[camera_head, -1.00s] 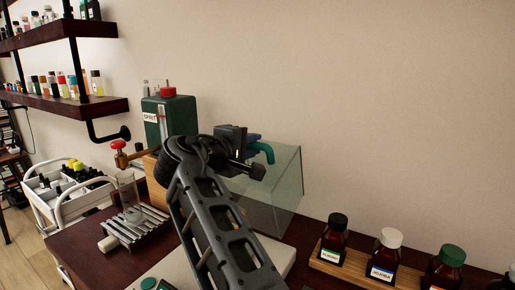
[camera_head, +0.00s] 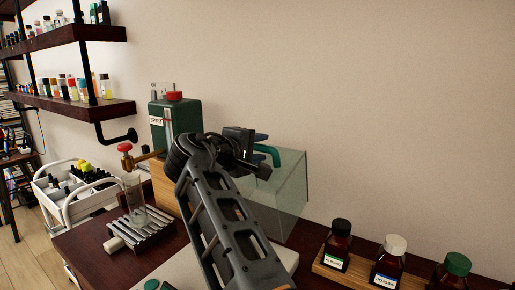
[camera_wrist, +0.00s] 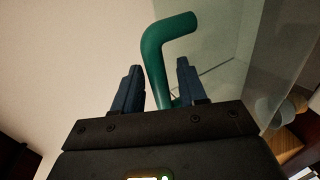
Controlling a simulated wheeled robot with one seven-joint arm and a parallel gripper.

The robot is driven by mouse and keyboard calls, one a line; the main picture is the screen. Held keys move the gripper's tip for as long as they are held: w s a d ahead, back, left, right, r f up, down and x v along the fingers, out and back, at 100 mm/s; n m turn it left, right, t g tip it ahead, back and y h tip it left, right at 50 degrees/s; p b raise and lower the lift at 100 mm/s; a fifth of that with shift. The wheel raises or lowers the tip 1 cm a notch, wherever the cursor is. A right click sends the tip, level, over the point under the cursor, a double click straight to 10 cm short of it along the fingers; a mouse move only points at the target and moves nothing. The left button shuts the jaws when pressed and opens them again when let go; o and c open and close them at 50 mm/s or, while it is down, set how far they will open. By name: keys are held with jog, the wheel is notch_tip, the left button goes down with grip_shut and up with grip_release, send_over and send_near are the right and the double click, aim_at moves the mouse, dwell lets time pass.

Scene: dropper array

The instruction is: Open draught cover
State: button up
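The draught cover (camera_head: 291,195) is a clear glass box on the table against the wall, with a bent teal handle (camera_head: 273,153). My gripper (camera_head: 261,149) is at this handle, and my arm hides part of the cover. In the wrist view the handle (camera_wrist: 153,52) rises between the two blue fingers of my gripper (camera_wrist: 158,80) and bends right beyond their tips. The fingers are apart, with a visible gap on the right side of the handle. Contact on the left side is hard to tell. The cover looks closed, though its front is partly hidden.
A green spirit tank (camera_head: 184,120) with a red cap stands left of the cover. A glass cylinder (camera_head: 135,200) and a metal rack (camera_head: 152,228) are at the left. Brown bottles (camera_head: 388,262) stand on a wooden strip at the right. A white trolley (camera_head: 72,205) is beyond the table.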

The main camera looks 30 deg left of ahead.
jog(key=b+v, duration=0.1)
jog(key=v, duration=0.7)
jog(key=shift+f, duration=0.1)
dwell(0.5)
